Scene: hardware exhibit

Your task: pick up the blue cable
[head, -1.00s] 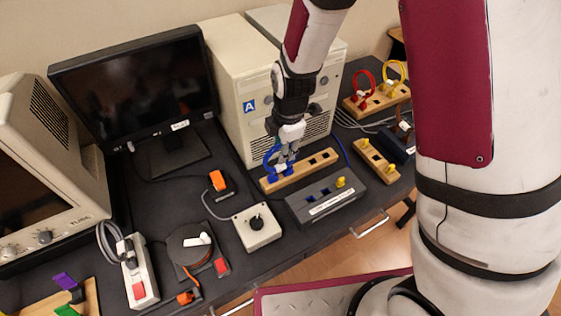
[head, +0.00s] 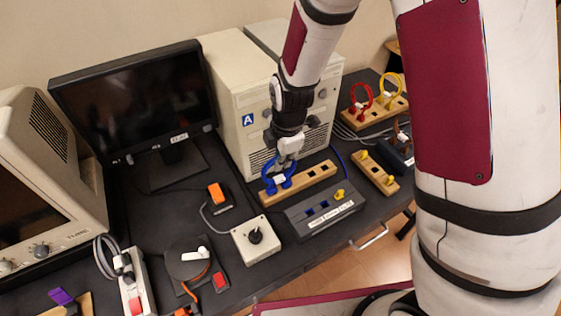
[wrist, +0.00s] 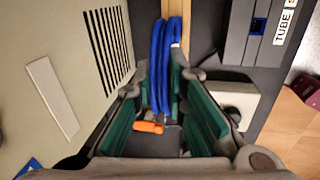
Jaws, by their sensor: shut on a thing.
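The blue cable (head: 268,174) is a loop with blue plugs at its ends. It stands at the left end of a wooden slotted block (head: 318,175), in front of the beige computer. My gripper (head: 282,164) is over the cable from above and shut on it. In the wrist view the cable (wrist: 158,60) runs as blue strands between the green-padded fingers of my gripper (wrist: 163,95). Whether the plugs are still seated in the block cannot be told.
The computer tower (head: 230,95) stands close behind my gripper. A grey socket box (head: 325,208) lies in front of the block. A white knob box (head: 256,238) and an orange switch (head: 217,193) are to the left. Red and yellow cables (head: 376,97) stand at the right.

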